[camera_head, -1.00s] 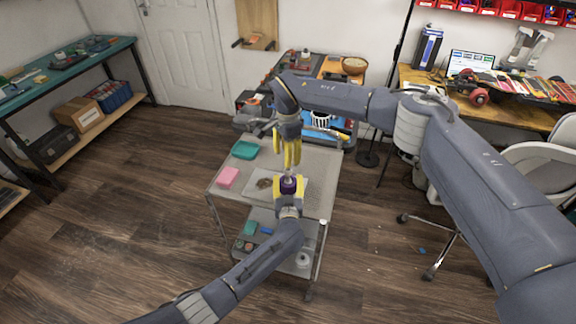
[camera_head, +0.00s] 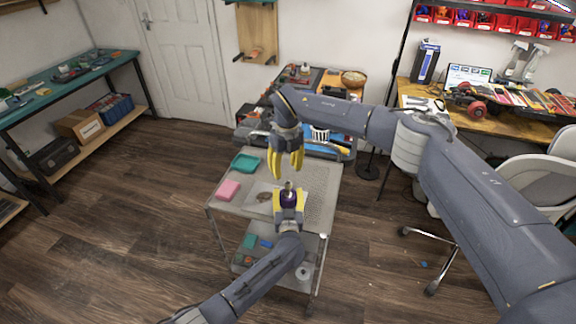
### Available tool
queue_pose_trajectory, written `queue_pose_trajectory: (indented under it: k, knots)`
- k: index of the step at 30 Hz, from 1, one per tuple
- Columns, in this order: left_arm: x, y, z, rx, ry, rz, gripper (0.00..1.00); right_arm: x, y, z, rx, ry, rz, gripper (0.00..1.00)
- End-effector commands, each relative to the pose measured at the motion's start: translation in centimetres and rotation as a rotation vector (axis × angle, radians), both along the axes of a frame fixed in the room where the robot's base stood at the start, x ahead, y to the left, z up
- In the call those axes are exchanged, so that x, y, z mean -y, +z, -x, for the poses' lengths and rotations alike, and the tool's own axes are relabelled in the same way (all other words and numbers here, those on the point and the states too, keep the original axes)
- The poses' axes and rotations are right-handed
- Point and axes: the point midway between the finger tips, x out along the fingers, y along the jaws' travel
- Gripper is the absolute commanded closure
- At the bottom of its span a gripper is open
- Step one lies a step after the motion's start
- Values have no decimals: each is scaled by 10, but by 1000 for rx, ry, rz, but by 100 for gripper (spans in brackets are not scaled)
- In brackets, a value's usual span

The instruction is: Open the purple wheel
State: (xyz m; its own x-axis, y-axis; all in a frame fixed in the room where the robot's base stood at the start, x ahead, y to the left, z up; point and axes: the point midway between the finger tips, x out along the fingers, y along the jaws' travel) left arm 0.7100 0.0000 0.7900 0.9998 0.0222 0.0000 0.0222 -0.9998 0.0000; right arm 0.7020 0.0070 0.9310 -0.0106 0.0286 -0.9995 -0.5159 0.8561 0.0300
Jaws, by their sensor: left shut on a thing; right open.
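The purple wheel (camera_head: 288,200) is held in the lower middle of the head view, over the cart top. My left gripper (camera_head: 289,194) is shut on it, with yellow fingers on either side. A small metallic stub sticks up from the wheel. My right gripper (camera_head: 286,174) is above and a little behind the wheel, pointing down with its yellow fingers open. A small gap shows between its fingertips and the stub. Part of the wheel is hidden by the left gripper.
A grey cart (camera_head: 222,208) stands below, with a teal tray (camera_head: 245,162) and a pink block (camera_head: 228,190) at its left. A tool-covered table (camera_head: 318,85) stands behind. A white chair (camera_head: 530,165) and wooden desk (camera_head: 530,118) are at the right.

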Motion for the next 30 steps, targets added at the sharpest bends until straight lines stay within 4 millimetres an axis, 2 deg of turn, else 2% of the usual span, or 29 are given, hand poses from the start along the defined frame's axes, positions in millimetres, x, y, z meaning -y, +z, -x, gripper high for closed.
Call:
queue_pose_trajectory:
  k: [30]
  knots:
    - [0, 0, 0, 0, 0, 0, 100, 3, 5, -3, -30, -1580, 19, 54]
